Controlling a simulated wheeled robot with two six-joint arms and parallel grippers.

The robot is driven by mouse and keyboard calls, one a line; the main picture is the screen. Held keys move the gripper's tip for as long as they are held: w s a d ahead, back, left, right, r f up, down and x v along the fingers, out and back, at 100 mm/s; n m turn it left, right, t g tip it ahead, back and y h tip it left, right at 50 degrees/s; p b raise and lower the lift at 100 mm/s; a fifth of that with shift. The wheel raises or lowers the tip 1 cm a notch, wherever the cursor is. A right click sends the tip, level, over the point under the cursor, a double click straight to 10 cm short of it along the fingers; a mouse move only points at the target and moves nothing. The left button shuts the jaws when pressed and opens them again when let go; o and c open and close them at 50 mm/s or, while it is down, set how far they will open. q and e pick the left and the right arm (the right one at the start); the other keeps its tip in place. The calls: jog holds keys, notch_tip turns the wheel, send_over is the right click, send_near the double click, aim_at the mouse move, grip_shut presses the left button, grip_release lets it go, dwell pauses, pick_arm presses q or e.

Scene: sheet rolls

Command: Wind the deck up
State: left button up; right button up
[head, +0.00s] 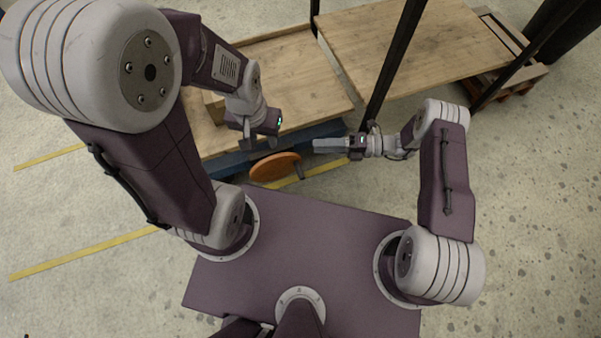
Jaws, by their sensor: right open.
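An orange round wheel (274,167) with a dark knob or handle (300,171) at its right side is at the front of a wooden deck (290,80) with a blue front edge (225,160). My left gripper (260,143) points down just above and behind the wheel; whether its fingers touch anything is hidden by the angle. My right gripper (328,145) is open, points left, and is to the right of and above the wheel in the picture, apart from it. It appears empty.
A second wooden surface (410,45) is at the back right, with a pallet (510,75) beside it. Dark upright posts (395,65) stand near the deck's right side. Yellow lines (85,252) mark the concrete floor, which is clear at the far right.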

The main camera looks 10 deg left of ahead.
pick_arm(q)
notch_tip(320, 180, down, 8)
jog(key=b, duration=0.4)
jog(key=shift+r+b, duration=0.15)
jog(key=shift+b, duration=0.2)
pick_arm(e)
jog(key=s+f+m, duration=0.1)
jog(key=s+f, duration=0.3)
jog(key=f, duration=0.7)
jog(key=shift+s+f, duration=0.15)
jog(key=shift+f, duration=0.25)
jog(key=r+b+x, duration=0.1)
jog(key=b+x, duration=0.3)
jog(key=x, duration=0.5)
jog(key=shift+f, duration=0.3)
jog(key=c, duration=0.9)
pick_arm(q)
notch_tip(320, 180, down, 4)
jog(key=shift+s+f, duration=0.1)
pick_arm(e)
jog(key=shift+r, duration=0.15)
